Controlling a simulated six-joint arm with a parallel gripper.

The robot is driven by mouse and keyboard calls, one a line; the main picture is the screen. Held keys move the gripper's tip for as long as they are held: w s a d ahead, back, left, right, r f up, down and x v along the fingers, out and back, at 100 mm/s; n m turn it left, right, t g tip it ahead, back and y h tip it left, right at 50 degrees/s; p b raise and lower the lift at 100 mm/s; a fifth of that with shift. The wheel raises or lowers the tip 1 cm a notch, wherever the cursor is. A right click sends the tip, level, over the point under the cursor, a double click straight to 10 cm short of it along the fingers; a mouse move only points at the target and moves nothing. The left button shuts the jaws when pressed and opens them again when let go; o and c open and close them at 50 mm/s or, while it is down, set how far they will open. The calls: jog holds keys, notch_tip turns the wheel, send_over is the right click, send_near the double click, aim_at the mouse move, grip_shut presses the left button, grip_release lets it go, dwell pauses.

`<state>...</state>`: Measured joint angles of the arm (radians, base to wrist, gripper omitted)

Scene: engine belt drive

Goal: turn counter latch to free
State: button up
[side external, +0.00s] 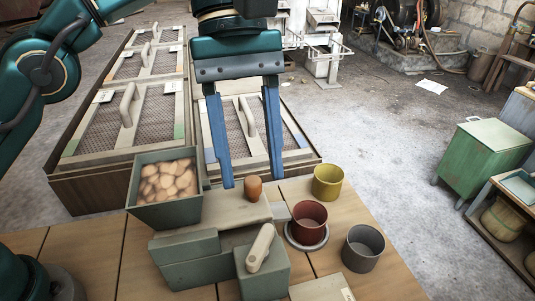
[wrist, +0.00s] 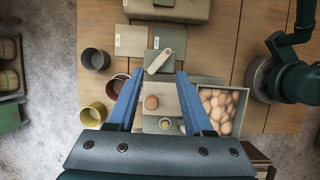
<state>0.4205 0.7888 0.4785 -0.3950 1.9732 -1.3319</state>
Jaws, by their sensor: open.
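The counter latch (side external: 260,248) is a short beige lever with rounded ends on a grey-green block (side external: 264,278) at the front of the counter body (side external: 190,255). It lies at a slant. In the wrist view the latch (wrist: 159,62) lies just beyond my fingertips. My gripper (side external: 252,180) points down, open and empty, its two blue fingers spread above the back part of the counter. No contact with the latch shows. In the wrist view my gripper (wrist: 160,73) has the latch roughly centred past its tips. A brown egg-shaped piece (side external: 253,189) sits on the counter top between the fingers.
A bin of brown rounded pieces (side external: 138,190) stands left of the counter. A yellow cup (side external: 328,182), a red cup (side external: 309,216) on a grey ring and a grey cup (side external: 363,248) stand to the right. Mesh-topped crates (side external: 100,120) lie behind. Wooden tabletop (side external: 80,265) is bare at left.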

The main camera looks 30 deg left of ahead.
jog(key=s+a+r+m+t, duration=0.1)
jog(key=a+m+t, duration=0.1)
jog(key=a, duration=0.3)
jog(key=s+a+r+m+t+y, duration=0.1)
jog(key=s+a+m+t, duration=0.1)
jog(key=a, duration=0.2)
jog(key=s+a+r+m+t, duration=0.1)
jog(key=s+a+r+t, duration=0.1)
jog(key=a, duration=0.3)
jog(key=shift+a+m+t, duration=0.3)
jog(key=shift+a+m, duration=0.05)
jog(key=shift+m, duration=0.05)
jog(key=s+a+f+m+t+y, duration=0.2)
jog(key=s+a+f+m, duration=0.1)
jog(key=s+a+f, duration=0.1)
jog(key=shift+a+f, duration=0.15)
jog(key=shift+a, duration=0.25)
